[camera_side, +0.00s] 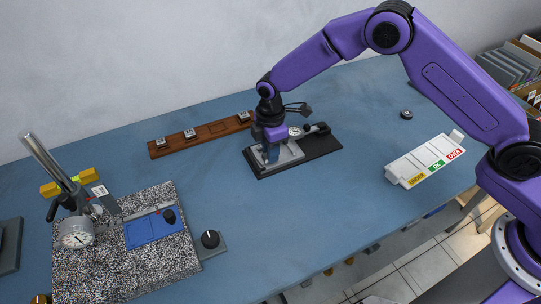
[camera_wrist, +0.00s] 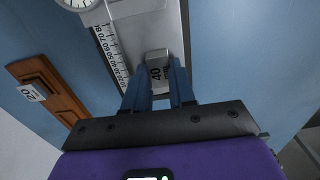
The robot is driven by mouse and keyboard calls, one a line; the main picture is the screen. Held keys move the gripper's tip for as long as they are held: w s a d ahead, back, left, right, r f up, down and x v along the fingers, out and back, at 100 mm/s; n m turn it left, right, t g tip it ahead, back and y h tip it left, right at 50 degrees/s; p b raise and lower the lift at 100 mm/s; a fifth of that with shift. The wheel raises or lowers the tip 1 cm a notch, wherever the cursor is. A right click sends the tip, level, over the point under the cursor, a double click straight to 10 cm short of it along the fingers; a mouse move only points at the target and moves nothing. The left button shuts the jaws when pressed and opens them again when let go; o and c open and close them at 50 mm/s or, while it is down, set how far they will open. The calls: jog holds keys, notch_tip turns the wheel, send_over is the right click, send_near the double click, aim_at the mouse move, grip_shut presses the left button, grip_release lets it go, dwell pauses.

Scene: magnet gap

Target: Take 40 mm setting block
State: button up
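The 40 mm setting block (camera_wrist: 157,72) is a small grey block marked "40". In the wrist view it sits between my fingertips, over the pale metal bed of a gauge fixture. My gripper (camera_wrist: 160,84) has one blue finger on each side of the block, with little or no gap visible. Whether the fingers press on it is unclear. In the side view my gripper (camera_side: 271,154) points down at the fixture (camera_side: 292,155) on its black base, and the block is hidden there.
A wooden rack (camera_side: 203,133) with several small blocks and an empty recess lies behind left; its "20" block (camera_wrist: 33,92) shows in the wrist view. A dial stand on a granite plate (camera_side: 110,265) is left. A labelled white tray (camera_side: 425,160) is right.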

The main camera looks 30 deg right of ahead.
grip_shut()
jog(key=shift+r, duration=2.5)
